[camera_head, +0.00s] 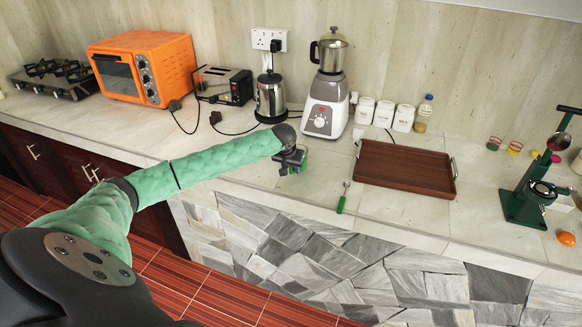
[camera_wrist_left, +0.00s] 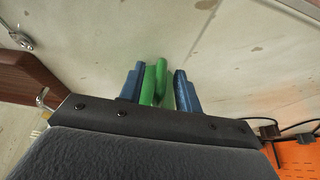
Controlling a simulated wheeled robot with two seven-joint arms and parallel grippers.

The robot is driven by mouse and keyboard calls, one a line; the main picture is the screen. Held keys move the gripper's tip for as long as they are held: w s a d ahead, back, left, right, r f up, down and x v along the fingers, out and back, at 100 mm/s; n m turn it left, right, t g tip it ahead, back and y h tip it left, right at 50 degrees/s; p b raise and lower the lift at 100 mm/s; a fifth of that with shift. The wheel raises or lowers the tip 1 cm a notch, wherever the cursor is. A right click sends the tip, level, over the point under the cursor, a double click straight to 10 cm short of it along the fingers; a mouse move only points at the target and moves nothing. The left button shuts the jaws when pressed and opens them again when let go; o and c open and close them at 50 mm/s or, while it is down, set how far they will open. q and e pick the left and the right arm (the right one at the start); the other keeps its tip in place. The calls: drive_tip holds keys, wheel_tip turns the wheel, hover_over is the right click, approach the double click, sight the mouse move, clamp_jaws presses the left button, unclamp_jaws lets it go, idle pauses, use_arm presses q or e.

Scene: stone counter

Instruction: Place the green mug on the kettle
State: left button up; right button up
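The kettle (camera_head: 271,98) is steel with a black handle and stands upright near the wall, left of the blender. My left gripper (camera_head: 291,160) is over the front part of the counter, in front of the kettle and apart from it. The green mug (camera_head: 303,163) shows only in part, right at the gripper's fingers; most of it is hidden. In the left wrist view, narrow green parts of the mug (camera_wrist_left: 161,82) show between the two blue fingertips. A small gap shows near the right finger, so a firm grip is not clear. My right gripper is not in view.
A blender (camera_head: 326,95) stands right of the kettle, a toaster (camera_head: 223,85) and orange oven (camera_head: 145,68) left. A wooden tray (camera_head: 405,168) and green-handled utensil (camera_head: 343,197) lie to the right. Cords lie before the toaster. Counter around the gripper is mostly clear.

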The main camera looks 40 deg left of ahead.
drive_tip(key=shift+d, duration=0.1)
